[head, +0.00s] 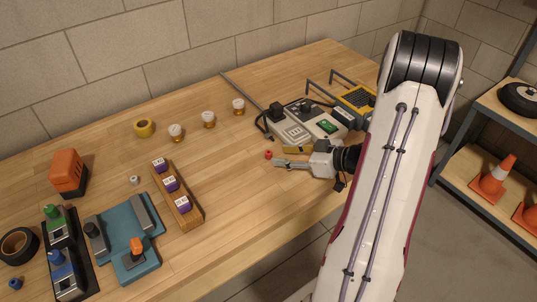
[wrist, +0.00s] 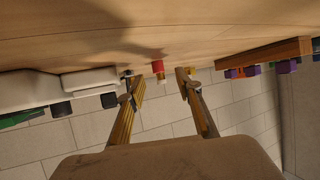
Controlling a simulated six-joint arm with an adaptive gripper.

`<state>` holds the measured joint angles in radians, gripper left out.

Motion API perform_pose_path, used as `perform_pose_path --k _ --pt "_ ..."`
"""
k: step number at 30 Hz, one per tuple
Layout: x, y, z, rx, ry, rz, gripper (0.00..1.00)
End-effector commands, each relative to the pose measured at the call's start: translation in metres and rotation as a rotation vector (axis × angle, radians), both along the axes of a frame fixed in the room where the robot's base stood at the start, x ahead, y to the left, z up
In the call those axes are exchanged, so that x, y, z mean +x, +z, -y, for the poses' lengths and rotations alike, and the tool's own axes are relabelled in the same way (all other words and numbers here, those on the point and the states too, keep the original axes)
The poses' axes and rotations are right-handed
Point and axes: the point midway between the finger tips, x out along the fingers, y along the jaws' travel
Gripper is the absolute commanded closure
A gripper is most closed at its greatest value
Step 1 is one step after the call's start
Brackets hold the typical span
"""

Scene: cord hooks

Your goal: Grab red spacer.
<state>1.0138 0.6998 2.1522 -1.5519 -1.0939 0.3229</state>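A small red spacer (head: 268,155) stands on the wooden table, just past the fingertips of my gripper (head: 277,163) in the head view. In the wrist view, the red spacer (wrist: 157,66) shows between the two spread fingertips and a little beyond them. My gripper (wrist: 158,78) is open, with nothing held between its fingers. The gripper is low over the table and points left in the head view.
A grey device (head: 298,125) and a yellow-faced meter (head: 357,97) stand behind my gripper. Amber jars (head: 208,120) with pale lids stand farther back. A wooden block with purple labelled pieces (head: 183,209) lies left. The table between block and spacer is clear.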

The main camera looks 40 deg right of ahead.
Motion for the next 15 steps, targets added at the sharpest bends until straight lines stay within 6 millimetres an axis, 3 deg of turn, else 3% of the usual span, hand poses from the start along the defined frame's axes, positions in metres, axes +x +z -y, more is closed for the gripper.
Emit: perform_pose_path --k 5,15 --pt "0.006 -0.002 -0.002 0.000 0.002 0.000 0.65" --pt "0.036 -0.014 -0.012 0.000 0.003 0.000 0.65"
